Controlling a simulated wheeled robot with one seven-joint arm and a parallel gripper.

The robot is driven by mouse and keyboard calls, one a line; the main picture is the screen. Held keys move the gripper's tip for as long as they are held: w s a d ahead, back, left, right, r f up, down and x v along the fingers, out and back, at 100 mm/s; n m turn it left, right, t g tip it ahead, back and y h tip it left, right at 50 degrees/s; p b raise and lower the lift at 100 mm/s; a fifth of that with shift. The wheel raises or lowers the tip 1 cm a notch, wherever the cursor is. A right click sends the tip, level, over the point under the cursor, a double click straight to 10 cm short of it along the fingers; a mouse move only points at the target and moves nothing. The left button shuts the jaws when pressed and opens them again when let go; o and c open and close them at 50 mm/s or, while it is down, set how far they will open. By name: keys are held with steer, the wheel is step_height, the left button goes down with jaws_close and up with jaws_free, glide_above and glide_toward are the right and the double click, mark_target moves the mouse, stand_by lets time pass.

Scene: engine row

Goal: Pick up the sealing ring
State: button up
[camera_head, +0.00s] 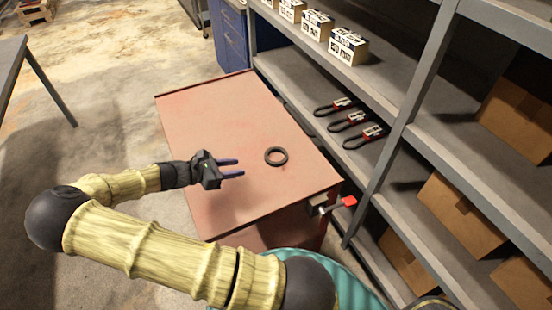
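The sealing ring (276,156) is a small black ring lying flat on the reddish cabinet top (205,110), right of its middle. My gripper (238,168) is to the left of the ring, over the cabinet top, with its two dark blue fingers pointing right towards it. The fingers are apart with a gap between them, and nothing shows in the gap. The fingertips do not touch the ring in this view. The exact height of my gripper above the top cannot be told.
A grey shelf unit (398,130) stands along the cabinet's right side. It holds several black-and-red tools (349,121), small boxes (348,46) and cardboard boxes (458,213). A red-handled part (349,201) sticks out at the cabinet's near right corner. The cabinet top's far part is clear.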

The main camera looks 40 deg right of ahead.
steer(key=p, duration=0.3)
glide_toward(283, 162)
steer(key=x, duration=0.3)
steer(key=shift+d, duration=0.1)
stand_by(0.3)
steer(key=shift+s+d, duration=0.15)
steer(key=shift+d, duration=0.4)
steer(key=p+x, duration=0.1)
steer(key=x, duration=0.2)
steer(key=shift+d+f+p, duration=0.15)
steer(key=shift+p, duration=0.25)
steer(key=shift+d+f, duration=0.25)
steer(key=shift+d, duration=0.05)
jaws_close()
